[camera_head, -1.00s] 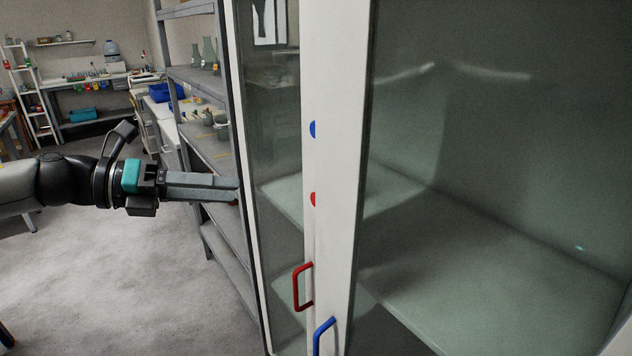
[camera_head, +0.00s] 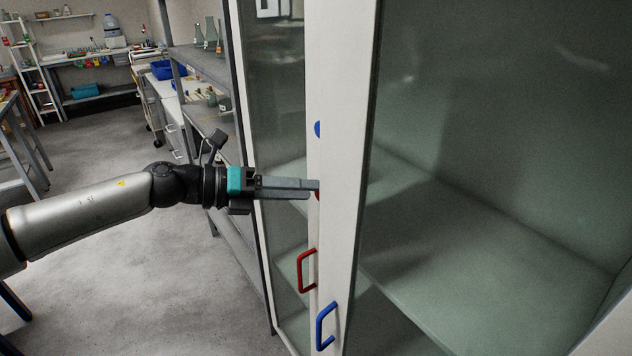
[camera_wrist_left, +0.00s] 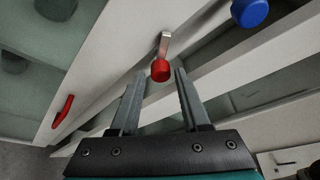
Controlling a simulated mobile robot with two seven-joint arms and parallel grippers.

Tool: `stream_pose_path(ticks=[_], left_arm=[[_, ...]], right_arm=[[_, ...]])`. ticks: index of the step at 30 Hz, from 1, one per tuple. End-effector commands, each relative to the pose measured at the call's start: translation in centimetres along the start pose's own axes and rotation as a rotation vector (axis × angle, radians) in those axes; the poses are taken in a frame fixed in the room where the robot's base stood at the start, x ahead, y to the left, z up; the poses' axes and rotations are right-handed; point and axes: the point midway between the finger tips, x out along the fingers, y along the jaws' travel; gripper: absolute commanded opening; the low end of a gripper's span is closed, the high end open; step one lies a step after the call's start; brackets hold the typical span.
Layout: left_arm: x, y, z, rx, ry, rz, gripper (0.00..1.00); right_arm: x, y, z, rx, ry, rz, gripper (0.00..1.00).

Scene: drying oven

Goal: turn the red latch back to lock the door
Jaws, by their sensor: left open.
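The red latch (camera_wrist_left: 161,70) shows in the left wrist view as a round red knob with a pale metal lever beside it, on the white door frame. It lies just ahead of and between the fingertips of my left gripper (camera_wrist_left: 154,76), which is open and empty. In the head view my left gripper (camera_head: 317,187) reaches in from the left, its tips over the door frame. Only a sliver of the red knob shows there, behind the fingertips. I cannot tell whether the fingers touch it. My right gripper is out of view.
A blue knob (camera_head: 317,129) sits above on the frame; it also shows in the wrist view (camera_wrist_left: 249,12). Below are a red handle (camera_head: 306,270) and a blue handle (camera_head: 325,326). Glass doors flank the frame. A grey shelf rack (camera_head: 204,62) stands behind; floor lies open at left.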

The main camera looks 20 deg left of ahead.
Motion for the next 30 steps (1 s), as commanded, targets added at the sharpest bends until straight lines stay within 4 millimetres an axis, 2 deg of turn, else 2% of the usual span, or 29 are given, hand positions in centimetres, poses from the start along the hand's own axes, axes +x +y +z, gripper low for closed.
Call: stream_pose_path(ticks=[3, 7, 19, 30], left_arm=[[1.6, -0.2, 0.1, 0.001, 0.0, -0.003, 0.46], [2.7, -0.1, 0.1, 0.001, 0.0, -0.002, 0.46], [3.3, 0.0, 0.0, 0.001, 0.001, 0.0, 0.46], [3.2, 0.0, 0.0, 0.001, 0.001, 0.0, 0.06]], right_arm=[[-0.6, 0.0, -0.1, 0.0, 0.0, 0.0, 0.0], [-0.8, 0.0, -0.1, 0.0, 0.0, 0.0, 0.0], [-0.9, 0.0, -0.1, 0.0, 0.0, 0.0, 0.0], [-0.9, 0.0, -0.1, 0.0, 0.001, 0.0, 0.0]])
